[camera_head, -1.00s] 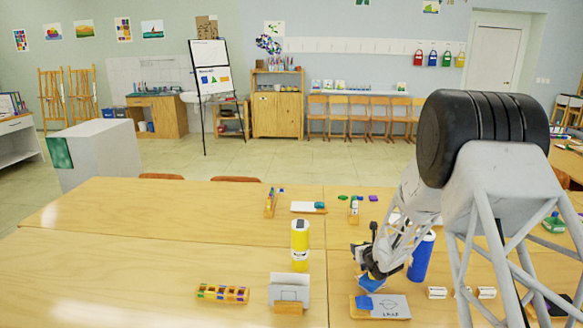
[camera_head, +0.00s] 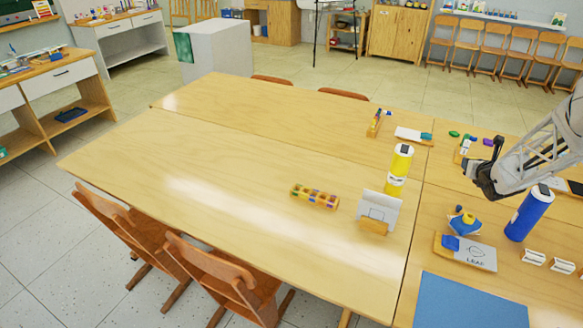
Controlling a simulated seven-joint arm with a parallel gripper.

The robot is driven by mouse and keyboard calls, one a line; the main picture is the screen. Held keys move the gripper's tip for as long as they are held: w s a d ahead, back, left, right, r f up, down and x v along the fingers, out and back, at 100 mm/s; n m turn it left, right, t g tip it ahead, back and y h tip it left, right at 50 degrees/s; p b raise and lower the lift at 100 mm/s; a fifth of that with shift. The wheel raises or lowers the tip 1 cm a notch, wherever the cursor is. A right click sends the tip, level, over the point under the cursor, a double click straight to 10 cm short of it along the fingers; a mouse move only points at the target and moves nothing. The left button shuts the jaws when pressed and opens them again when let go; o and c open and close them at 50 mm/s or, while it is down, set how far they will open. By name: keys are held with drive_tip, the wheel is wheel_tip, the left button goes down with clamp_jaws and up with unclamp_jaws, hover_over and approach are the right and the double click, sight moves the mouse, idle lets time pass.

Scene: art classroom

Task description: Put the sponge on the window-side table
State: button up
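No item is plainly a sponge. One candidate is a small blue block (camera_head: 450,242) on the left end of a wooden tray beside a card marked LEAF (camera_head: 476,257). Another small blue and yellow item (camera_head: 464,222) sits on the table just behind that tray. My gripper (camera_head: 479,180) is at the right, raised above the table, behind and above the blue and yellow item and apart from it. Its dark fingers are small and seen from the side, so I cannot tell whether they are open. No window shows, so which table is window-side cannot be told.
A yellow bottle (camera_head: 402,160), a card holder (camera_head: 379,210), a multicoloured block strip (camera_head: 315,196) and a blue bottle (camera_head: 529,213) stand on the joined wooden tables (camera_head: 230,180). A blue mat (camera_head: 470,303) lies at front right. Chairs (camera_head: 225,275) line the front.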

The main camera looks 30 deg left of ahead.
drive_tip(key=r, duration=0.7)
drive_tip(key=shift+a+r, duration=0.25)
drive_tip(key=shift+a, duration=0.05)
drive_tip(key=s+a+n+g+y, duration=0.2)
drive_tip(key=s+a+n+y, duration=0.15)
drive_tip(key=a, duration=1.35)
drive_tip(key=s+a+n+g+y, duration=0.2)
drive_tip(key=s+a+n+y, duration=0.15)
drive_tip(key=a, duration=1.35)
drive_tip(key=s+a+n+g+y, duration=0.1)
drive_tip(key=s+a+n+g, duration=0.35)
drive_tip(key=s+a, duration=1)
drive_tip(key=s+a+n+g+y, duration=0.1)
drive_tip(key=s+a+n+g, duration=0.3)
drive_tip(key=s+a, duration=1.1)
drive_tip(key=shift+m+g, duration=0.25)
drive_tip(key=shift+m, duration=0.2)
drive_tip(key=w+a+f, duration=0.1)
drive_tip(key=f, duration=0.5)
drive_tip(key=w+a+f, duration=0.1)
drive_tip(key=f, duration=0.5)
drive_tip(key=w+a+f, duration=0.1)
drive_tip(key=f, duration=0.5)
drive_tip(key=shift+a+f, duration=0.1)
drive_tip(key=shift+f, duration=1.05)
